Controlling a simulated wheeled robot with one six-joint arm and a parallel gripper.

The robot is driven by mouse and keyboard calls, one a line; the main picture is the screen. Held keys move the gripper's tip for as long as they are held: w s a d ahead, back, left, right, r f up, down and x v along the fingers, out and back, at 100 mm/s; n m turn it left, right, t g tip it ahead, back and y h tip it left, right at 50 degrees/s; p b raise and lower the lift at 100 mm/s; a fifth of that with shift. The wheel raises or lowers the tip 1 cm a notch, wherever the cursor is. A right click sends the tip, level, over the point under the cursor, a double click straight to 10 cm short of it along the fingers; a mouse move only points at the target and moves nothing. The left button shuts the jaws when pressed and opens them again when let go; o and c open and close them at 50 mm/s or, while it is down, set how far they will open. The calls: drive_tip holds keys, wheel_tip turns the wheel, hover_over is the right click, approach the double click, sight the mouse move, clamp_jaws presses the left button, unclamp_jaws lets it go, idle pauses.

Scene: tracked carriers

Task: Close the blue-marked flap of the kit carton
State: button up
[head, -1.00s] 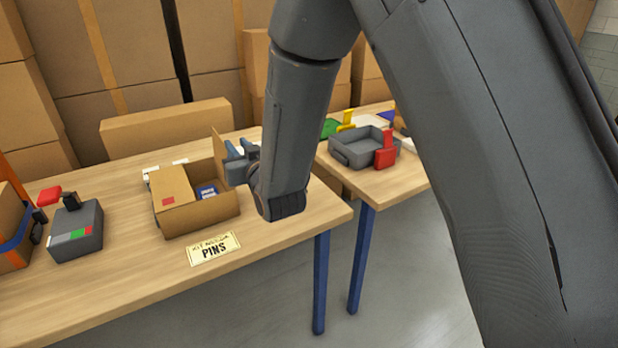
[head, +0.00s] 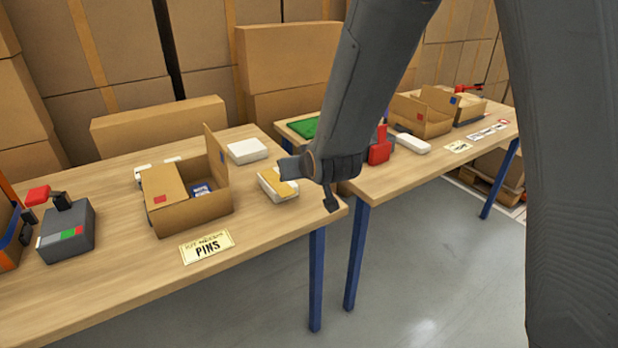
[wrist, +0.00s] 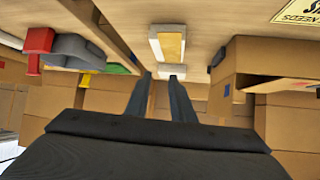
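The kit carton (head: 192,212) stands on the near table behind the PINS card. Its left flap (head: 163,188), with a red mark, lies down over the left part. Its right flap (head: 215,157) stands upright, leaving the right part open with a blue-and-white item (head: 201,189) inside. In the wrist view the carton (wrist: 270,60) is at the right, and a blue mark (wrist: 227,90) shows on the raised flap. My gripper (head: 286,166) is right of the carton, apart from it. In the wrist view my gripper's fingers (wrist: 160,78) are spread with nothing between them.
A white box with a tan top (head: 280,186) lies by my gripper, and a white box (head: 247,150) is farther back. A grey device (head: 67,232) stands left of the carton.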

drive_tip(key=shift+s+d+f+g+h, duration=0.15)
drive_tip(key=shift+s+d+f, duration=0.1)
drive_tip(key=shift+d, duration=0.25)
drive_tip(key=shift+s+d+f+g+h, duration=0.1)
drive_tip(key=shift+s+d+f+g, duration=0.15)
drive_tip(key=shift+d, duration=0.25)
drive_tip(key=shift+s+d+f+g+h, duration=0.15)
drive_tip(key=shift+s+d, duration=0.15)
drive_tip(key=shift+d, duration=0.2)
drive_tip(key=shift+c, duration=0.2)
